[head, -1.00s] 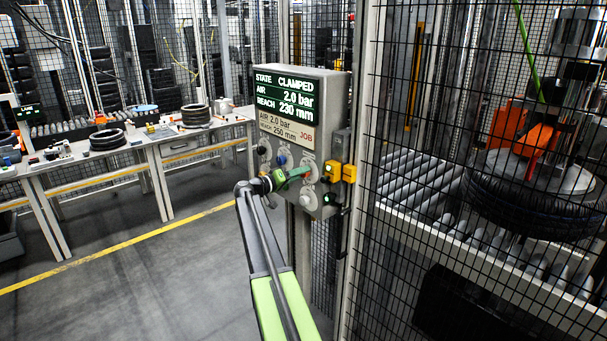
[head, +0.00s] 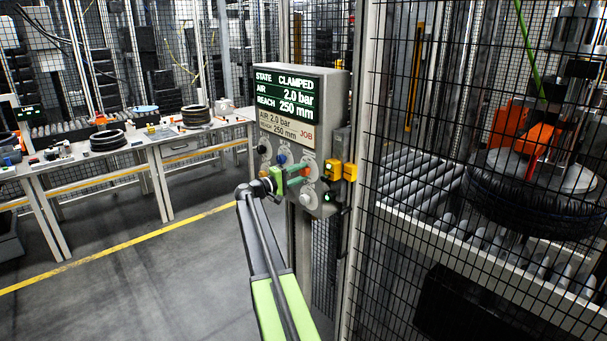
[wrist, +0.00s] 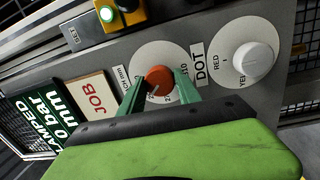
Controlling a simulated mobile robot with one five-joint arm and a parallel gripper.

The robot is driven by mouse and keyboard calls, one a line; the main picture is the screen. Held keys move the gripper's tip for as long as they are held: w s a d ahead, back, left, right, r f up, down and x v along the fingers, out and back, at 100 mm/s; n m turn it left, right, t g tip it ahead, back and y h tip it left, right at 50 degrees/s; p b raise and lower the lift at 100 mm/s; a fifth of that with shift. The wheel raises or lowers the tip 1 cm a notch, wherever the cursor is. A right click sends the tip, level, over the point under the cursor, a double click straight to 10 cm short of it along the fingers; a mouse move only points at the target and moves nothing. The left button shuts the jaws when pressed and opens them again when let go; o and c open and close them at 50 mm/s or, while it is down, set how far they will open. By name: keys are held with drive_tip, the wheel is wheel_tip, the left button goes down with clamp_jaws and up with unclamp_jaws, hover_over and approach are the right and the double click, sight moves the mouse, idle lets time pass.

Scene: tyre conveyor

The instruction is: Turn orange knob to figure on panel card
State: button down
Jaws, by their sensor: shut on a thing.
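The orange knob (wrist: 159,81) sits on a round white dial on the grey control panel (head: 338,98). My gripper (wrist: 160,88) is shut on the knob, with one green finger on each side of it in the wrist view. In the head view my gripper (head: 302,174) reaches the panel from the left and largely covers the knob. The job card (head: 286,128) reads AIR 2.0 bar and REACH 250 mm. The panel screen (head: 287,96) above it reads STATE CLAMPED, AIR 2.0 bar, REACH 250 mm.
A white knob (wrist: 254,58) sits beside the orange one on another dial. Open floor lies at left.

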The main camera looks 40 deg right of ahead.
drive_tip(key=shift+w+a+n, duration=0.2)
drive_tip(key=shift+n, duration=0.1)
drive_tip(key=c, duration=0.9)
unclamp_jaws()
drive_tip(key=shift+a, duration=0.1)
drive_tip(key=shift+o, duration=0.2)
drive_tip(key=w+a+f+b, duration=0.1)
drive_tip(key=w+a, duration=0.1)
drive_tip(key=a, duration=1.5)
drive_tip(key=shift+w, duration=0.1)
